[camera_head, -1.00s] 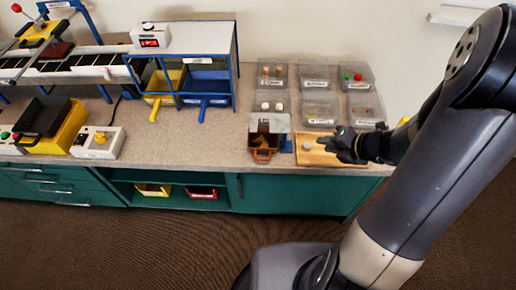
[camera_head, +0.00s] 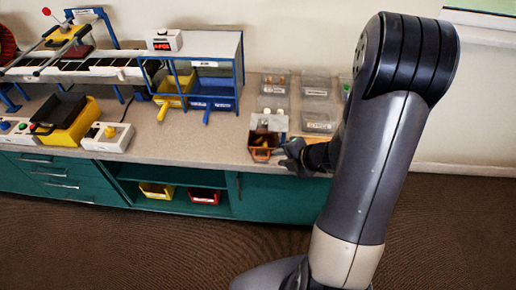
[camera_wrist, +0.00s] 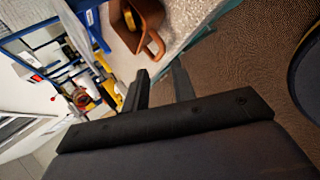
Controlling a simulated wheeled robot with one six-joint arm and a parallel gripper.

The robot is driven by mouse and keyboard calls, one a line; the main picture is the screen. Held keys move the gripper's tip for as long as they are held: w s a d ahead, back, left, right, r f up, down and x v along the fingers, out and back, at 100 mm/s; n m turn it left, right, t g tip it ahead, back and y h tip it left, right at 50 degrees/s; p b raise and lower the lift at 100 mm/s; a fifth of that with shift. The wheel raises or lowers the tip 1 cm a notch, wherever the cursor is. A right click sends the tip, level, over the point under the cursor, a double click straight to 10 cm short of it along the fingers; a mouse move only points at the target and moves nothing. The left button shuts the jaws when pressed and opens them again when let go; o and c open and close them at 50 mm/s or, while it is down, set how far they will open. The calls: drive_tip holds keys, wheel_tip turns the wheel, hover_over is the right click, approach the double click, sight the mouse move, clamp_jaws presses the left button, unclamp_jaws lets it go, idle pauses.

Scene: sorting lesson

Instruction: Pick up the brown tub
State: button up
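The brown tub (camera_head: 262,154) stands on the bench near its front edge, with a looped handle facing the front and yellowish contents. In the wrist view the tub (camera_wrist: 147,20) is at the top, beyond the fingertips, with its handle toward the lower right. My gripper (camera_head: 284,157) is just right of the tub in the head view, close to it. In the wrist view my gripper (camera_wrist: 160,70) shows its two fingers apart with nothing between them. I cannot tell from the head view whether a finger touches the tub.
A pale sign or stand (camera_head: 270,122) rises right behind the tub. Clear bins (camera_head: 318,120) stand behind and right. A blue rack (camera_head: 240,75) holds a yellow bin (camera_head: 175,88) and a blue bin (camera_head: 212,92) at left. Bare bench (camera_head: 200,140) lies left of the tub.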

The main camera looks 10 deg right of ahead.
sight(267, 157)
drive_tip(key=x, duration=0.2)
drive_tip(key=b+x, duration=0.1)
drive_tip(key=x, duration=0.4)
drive_tip(key=shift+w+d+f, duration=0.2)
drive_tip(key=shift+c, duration=0.4)
clamp_jaws()
